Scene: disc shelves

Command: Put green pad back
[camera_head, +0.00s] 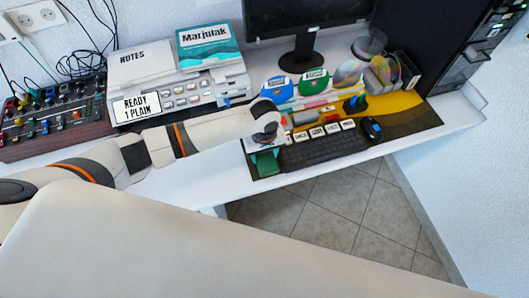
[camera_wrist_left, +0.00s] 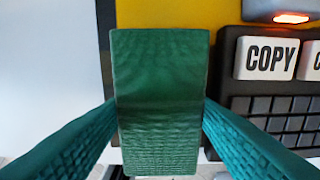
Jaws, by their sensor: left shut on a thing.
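The green pad (camera_wrist_left: 160,75) is a textured block in the middle of the left wrist view, between the two teal fingers of my left gripper (camera_wrist_left: 160,112). The fingers press on its left and right sides. In the head view, the pad (camera_head: 266,163) hangs below my left gripper (camera_head: 264,152), by the front left corner of the desk mat and left of the keyboard. The gripper is shut on it. I cannot tell whether the pad touches the mat. My right gripper is not in view.
A black keyboard (camera_head: 322,151) and a row of labelled keys, including a COPY key (camera_wrist_left: 266,57), lie just right of the pad. A mouse (camera_head: 372,129), a blue item (camera_head: 277,89) and a green item (camera_head: 313,82) are nearby. A printer (camera_head: 183,100) stands left; white desk (camera_head: 200,180) is bare in front.

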